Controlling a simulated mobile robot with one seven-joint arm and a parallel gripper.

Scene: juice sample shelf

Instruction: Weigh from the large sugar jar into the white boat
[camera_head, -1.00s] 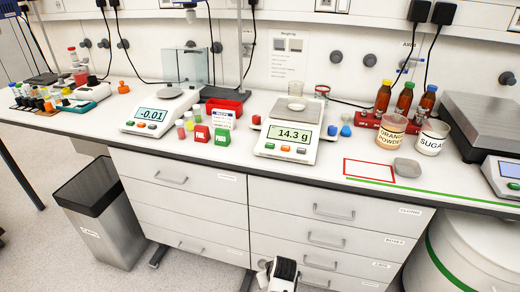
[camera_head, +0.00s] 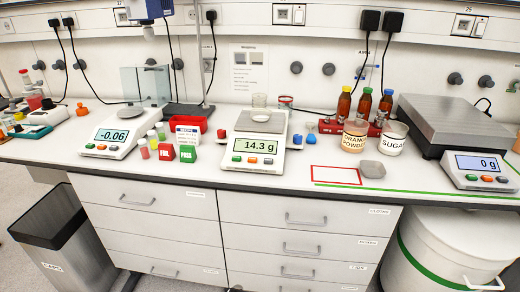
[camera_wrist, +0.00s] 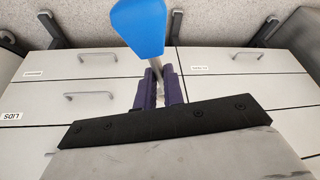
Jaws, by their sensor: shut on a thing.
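My gripper (camera_wrist: 161,88) shows in the wrist view, its purple fingers shut on the thin metal shaft of a blue-ended tool (camera_wrist: 140,28). Cabinet fronts lie behind it. In the head view a jar labelled SUGAR (camera_head: 392,140) stands open on the bench at the right. The middle balance (camera_head: 254,146) reads 14.3 g. A small white dish (camera_head: 259,114), perhaps the boat, sits on its pan; its contents are too small to tell.
A jar labelled ORANGE POWDER (camera_head: 354,138) touches or nearly touches the sugar jar. Brown bottles (camera_head: 363,104) stand behind. A grey flat piece (camera_head: 371,169) lies in front, beside a red-outlined area (camera_head: 336,175) of clear bench. A large scale (camera_head: 460,128) reads 0 g.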

